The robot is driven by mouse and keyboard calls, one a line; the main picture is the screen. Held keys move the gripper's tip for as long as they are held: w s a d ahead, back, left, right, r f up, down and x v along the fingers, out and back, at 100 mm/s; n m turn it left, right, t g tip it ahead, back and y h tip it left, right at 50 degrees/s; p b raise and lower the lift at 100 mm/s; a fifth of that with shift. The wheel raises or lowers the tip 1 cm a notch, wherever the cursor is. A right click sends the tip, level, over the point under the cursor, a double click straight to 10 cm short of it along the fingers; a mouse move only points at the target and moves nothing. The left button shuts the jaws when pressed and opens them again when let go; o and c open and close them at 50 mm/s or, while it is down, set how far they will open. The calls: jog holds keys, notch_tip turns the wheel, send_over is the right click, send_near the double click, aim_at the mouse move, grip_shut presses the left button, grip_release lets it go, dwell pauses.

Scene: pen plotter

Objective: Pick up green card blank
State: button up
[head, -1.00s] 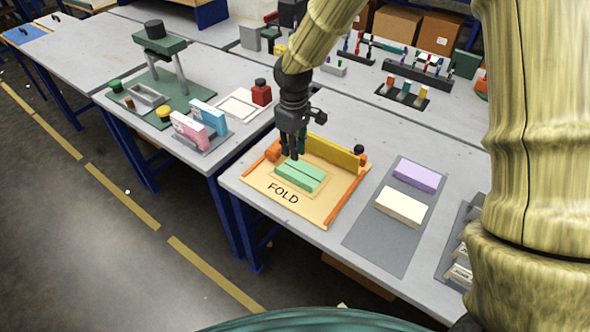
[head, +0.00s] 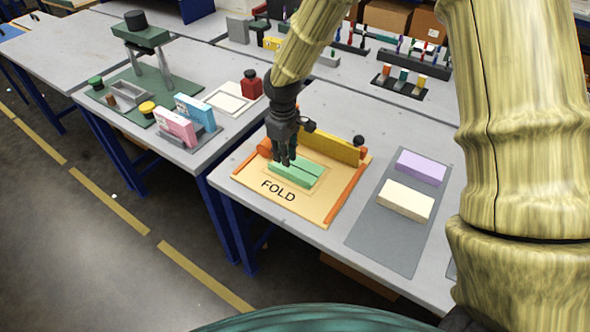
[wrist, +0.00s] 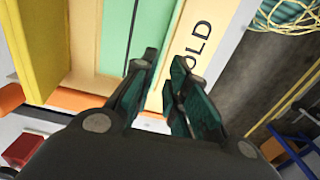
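The green card blank (head: 296,173) lies on the tan FOLD board (head: 318,208), with a dark line along its middle. In the wrist view the green card (wrist: 150,28) shows as two pale green strips just beyond the fingertips. My gripper (head: 285,160) points down at the far left end of the card, and its fingers cover part of that end. In the wrist view my gripper (wrist: 165,62) has a narrow gap between its fingertips, with nothing seen held in it. I cannot tell whether the fingertips touch the card.
Orange rails (head: 347,192) and a yellow bar (head: 334,138) edge the board. To the right, a grey mat (head: 384,240) bears a cream block (head: 406,201) and a purple block (head: 420,167). Pink (head: 174,127) and blue (head: 195,111) cards stand on the left table.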

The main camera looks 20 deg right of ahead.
aim_at(297, 166)
jog(key=shift+w+a+f+p, duration=0.1)
jog(key=shift+f+p, duration=0.35)
jog(key=shift+f, duration=1.3)
jog(key=shift+a+f+p, duration=0.1)
jog(key=shift+f+p, duration=0.3)
jog(key=shift+f, duration=1.35)
grip_shut()
